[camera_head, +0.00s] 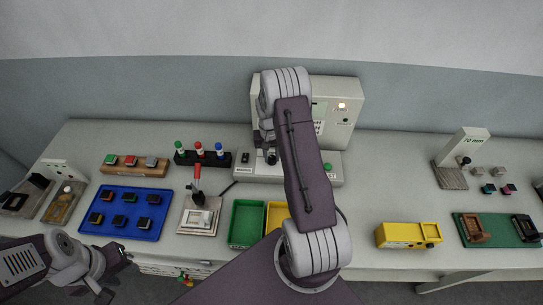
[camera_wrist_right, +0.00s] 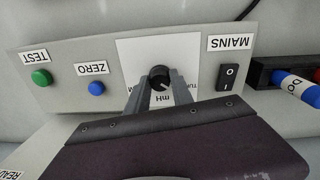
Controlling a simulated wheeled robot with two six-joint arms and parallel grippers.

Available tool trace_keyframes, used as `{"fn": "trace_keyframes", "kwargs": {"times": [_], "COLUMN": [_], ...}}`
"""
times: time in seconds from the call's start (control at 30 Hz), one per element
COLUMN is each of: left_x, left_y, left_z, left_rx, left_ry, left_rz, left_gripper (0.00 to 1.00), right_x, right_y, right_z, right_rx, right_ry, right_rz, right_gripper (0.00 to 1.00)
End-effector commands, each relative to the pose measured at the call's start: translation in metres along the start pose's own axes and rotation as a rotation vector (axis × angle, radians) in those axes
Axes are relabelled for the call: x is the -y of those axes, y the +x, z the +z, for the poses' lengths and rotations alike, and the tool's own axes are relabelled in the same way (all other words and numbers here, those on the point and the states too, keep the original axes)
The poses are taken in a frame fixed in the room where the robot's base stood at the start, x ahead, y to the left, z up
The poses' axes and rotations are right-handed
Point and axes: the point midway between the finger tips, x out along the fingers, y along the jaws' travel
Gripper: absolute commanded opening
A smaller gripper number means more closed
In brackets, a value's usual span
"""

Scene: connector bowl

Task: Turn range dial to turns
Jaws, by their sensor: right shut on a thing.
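The range dial (camera_wrist_right: 160,76) is a black round knob on a white label plate (camera_wrist_right: 135,50) on the tester's front panel. It shows upside down in the right wrist view. My right gripper (camera_wrist_right: 157,90) is shut on the dial, one finger on each side. The "mH" marking is below the dial, and a partly hidden "TUR" marking is to its lower right. A pale pointer mark shows on the knob, but its exact setting is unclear. In the head view, my right arm covers part of the tester (camera_head: 345,90). My left gripper (camera_head: 114,273) is open, empty, low at the left.
Beside the dial are the blue ZERO button (camera_wrist_right: 96,88), the green TEST button (camera_wrist_right: 41,78) and the black MAINS switch (camera_wrist_right: 229,77). A green bin (camera_head: 247,224), a blue tray (camera_head: 98,229) and a yellow box (camera_head: 405,236) stand on the bench.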

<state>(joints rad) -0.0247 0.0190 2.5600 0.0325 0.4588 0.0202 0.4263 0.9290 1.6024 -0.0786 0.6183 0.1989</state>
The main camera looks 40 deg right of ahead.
Motion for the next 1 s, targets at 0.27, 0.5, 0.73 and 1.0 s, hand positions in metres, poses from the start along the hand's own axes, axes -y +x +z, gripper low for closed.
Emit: {"fn": "trace_keyframes", "kwargs": {"times": [0.27, 0.5, 0.73, 1.0], "left_x": [0.0000, 0.0000, 0.0000, 0.0000], "left_y": [0.0002, 0.0002, 0.0002, 0.0002], "left_z": [0.0000, 0.0000, 0.0000, 0.0000], "left_rx": [0.000, 0.000, 0.000, 0.000], "left_ry": [0.000, 0.000, 0.000, 0.000], "left_rz": [0.000, 0.000, 0.000, 0.000], "left_gripper": [0.36, 0.36, 0.36, 0.36], "right_x": [-0.0002, -0.0003, -0.0003, -0.0003], "right_y": [-0.0008, -0.0008, -0.0008, -0.0007], "right_z": [-0.0007, -0.0007, -0.0008, -0.0006], "right_rx": [-0.008, -0.009, -0.009, -0.009], "right_ry": [-0.105, -0.137, -0.140, -0.139], "right_rz": [0.000, 0.000, 0.000, 0.000], "right_gripper": [0.00, 0.00, 0.00, 0.49]}}
